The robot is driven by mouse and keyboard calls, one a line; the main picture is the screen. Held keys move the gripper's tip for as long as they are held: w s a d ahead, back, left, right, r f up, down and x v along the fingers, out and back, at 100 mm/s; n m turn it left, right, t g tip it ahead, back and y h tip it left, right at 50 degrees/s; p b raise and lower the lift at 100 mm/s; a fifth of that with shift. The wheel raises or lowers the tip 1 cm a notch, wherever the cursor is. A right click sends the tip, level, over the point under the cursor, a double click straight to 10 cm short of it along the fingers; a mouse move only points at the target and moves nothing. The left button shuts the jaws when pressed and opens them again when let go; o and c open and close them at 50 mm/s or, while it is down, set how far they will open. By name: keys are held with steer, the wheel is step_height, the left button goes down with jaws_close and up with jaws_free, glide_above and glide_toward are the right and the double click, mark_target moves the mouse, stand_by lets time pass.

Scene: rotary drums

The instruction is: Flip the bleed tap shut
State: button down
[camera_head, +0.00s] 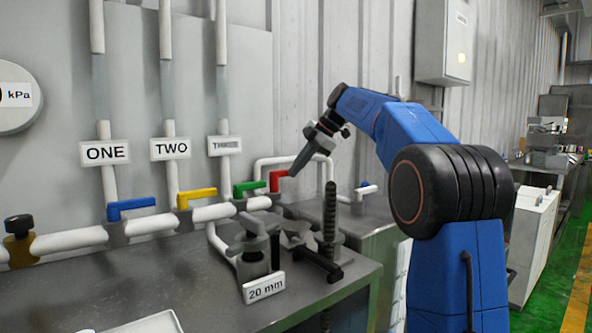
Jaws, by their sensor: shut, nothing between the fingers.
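No tap in view carries a readable "bleed" label. A red tap lever (274,183) sits at the right end of the white pipe row, its handle pointing right. A green lever (248,187), a yellow lever (197,196) and a blue lever (130,206) stand to its left, handles also lying along the pipe. My gripper (291,173) is shut and empty, angled down to the left. Its tips are at the end of the red handle; I cannot tell whether they touch.
Labels ONE (106,153), TWO (171,149) and THREE (225,146) hang on upright pipes. A black knob (19,226) is at far left. A clamp with a 20 mm label (264,288) and a threaded rod (329,215) stand on the grey bench (170,277) in front.

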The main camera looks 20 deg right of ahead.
steer(key=shift+w+d, duration=0.1)
steer(key=shift+w, duration=0.2)
stand_by(0.4)
steer(key=shift+s, duration=0.15)
